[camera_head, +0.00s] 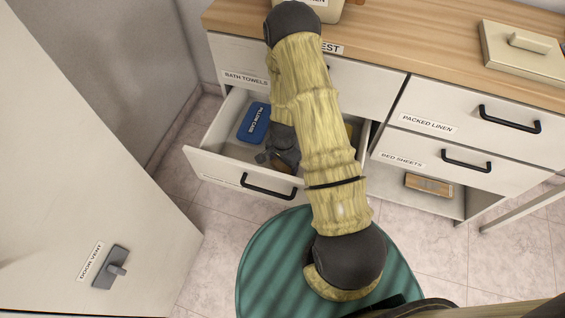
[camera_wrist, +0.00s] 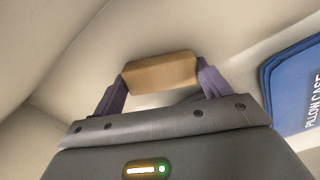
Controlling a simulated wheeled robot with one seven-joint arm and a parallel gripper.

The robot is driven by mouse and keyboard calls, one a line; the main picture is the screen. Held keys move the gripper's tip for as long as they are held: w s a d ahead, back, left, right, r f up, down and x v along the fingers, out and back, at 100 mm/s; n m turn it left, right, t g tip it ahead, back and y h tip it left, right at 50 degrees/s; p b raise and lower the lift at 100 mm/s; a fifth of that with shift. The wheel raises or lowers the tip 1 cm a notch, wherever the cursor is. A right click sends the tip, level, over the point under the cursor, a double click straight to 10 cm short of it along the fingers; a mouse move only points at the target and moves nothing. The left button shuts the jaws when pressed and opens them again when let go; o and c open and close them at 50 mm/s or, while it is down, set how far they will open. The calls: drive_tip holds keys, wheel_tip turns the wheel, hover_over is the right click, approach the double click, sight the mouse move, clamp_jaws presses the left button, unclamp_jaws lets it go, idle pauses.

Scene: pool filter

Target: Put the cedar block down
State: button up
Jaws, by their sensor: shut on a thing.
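My gripper (camera_head: 280,160) is inside the open drawer (camera_head: 228,165) in the head view, low and pointing down. In the wrist view my gripper (camera_wrist: 162,76) is shut on the cedar block (camera_wrist: 158,70), a small light brown block held crosswise between the two purple-grey fingers. Pale drawer surfaces lie around and behind the block. I cannot tell whether the block touches the drawer floor. In the head view my arm and gripper largely hide the block.
A blue pillow case pack (camera_head: 254,123) lies in the drawer, left of my gripper; it also shows in the wrist view (camera_wrist: 296,88). A brown box (camera_head: 428,185) sits in the right lower compartment. A teal round surface (camera_head: 262,262) is in front.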

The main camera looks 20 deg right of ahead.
drive_tip(key=o, duration=1)
drive_tip(key=shift+d, duration=0.1)
wheel_tip(320, 180, up, 12)
drive_tip(key=p, duration=0.4)
drive_tip(key=shift+r, duration=0.2)
drive_tip(key=shift+r, duration=0.1)
drive_tip(key=s+r+n+t, duration=0.1)
drive_tip(key=s+r+n, duration=0.2)
drive_tip(key=r, duration=0.4)
drive_tip(key=s+a+r+n, duration=0.1)
drive_tip(key=s+r+n, duration=0.2)
drive_tip(key=r+n, duration=0.2)
drive_tip(key=s+r+n+t, duration=0.1)
drive_tip(key=s+r+n, duration=0.2)
drive_tip(key=r, duration=0.7)
drive_tip(key=shift+s+a+r+n+t, duration=0.15)
drive_tip(key=shift+s+a+n+t, duration=0.15)
drive_tip(key=shift+s+a+n, duration=0.1)
